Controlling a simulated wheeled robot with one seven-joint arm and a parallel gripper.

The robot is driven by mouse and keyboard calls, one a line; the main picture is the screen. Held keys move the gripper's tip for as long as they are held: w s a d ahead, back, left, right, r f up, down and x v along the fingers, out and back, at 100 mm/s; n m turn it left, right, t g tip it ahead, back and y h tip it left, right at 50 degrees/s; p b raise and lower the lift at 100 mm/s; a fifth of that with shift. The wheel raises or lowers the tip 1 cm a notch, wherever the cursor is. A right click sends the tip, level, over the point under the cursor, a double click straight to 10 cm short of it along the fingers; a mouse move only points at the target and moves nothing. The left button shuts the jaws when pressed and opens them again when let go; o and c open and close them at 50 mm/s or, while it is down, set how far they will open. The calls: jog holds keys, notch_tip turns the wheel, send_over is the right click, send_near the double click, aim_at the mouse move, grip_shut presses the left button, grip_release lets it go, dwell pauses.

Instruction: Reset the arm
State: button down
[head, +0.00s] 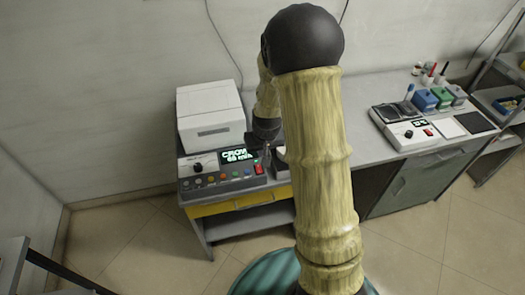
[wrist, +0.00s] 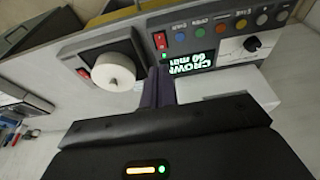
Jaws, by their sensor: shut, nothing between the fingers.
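My gripper (head: 264,156) hangs over the left part of the bench, beside the front panel of a white furnace-like machine (head: 210,115). In the wrist view its dark fingers (wrist: 160,84) are together with nothing between them. My arm rises in front of the bench and hides its middle in the head view. The panel's green display (wrist: 195,62) reads "CROWN 60 min".
A white round piece (wrist: 113,72) sits on a small grey unit close to the fingers. Coloured buttons and a red switch (head: 259,169) line the panel. Another device (head: 405,130) and coloured holders (head: 425,99) stand on the right of the bench.

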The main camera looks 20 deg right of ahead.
jog(key=shift+w, duration=0.1)
jog(key=s+a+r, duration=0.1)
jog(key=s+r, duration=0.3)
jog(key=s, duration=0.4)
jog(key=s+r, duration=0.5)
jog(key=s, duration=0.4)
jog(key=shift+s+a+r+g, duration=0.2)
jog(key=shift+a+g, duration=0.1)
jog(key=shift+a, duration=0.1)
jog(key=shift+w, duration=0.1)
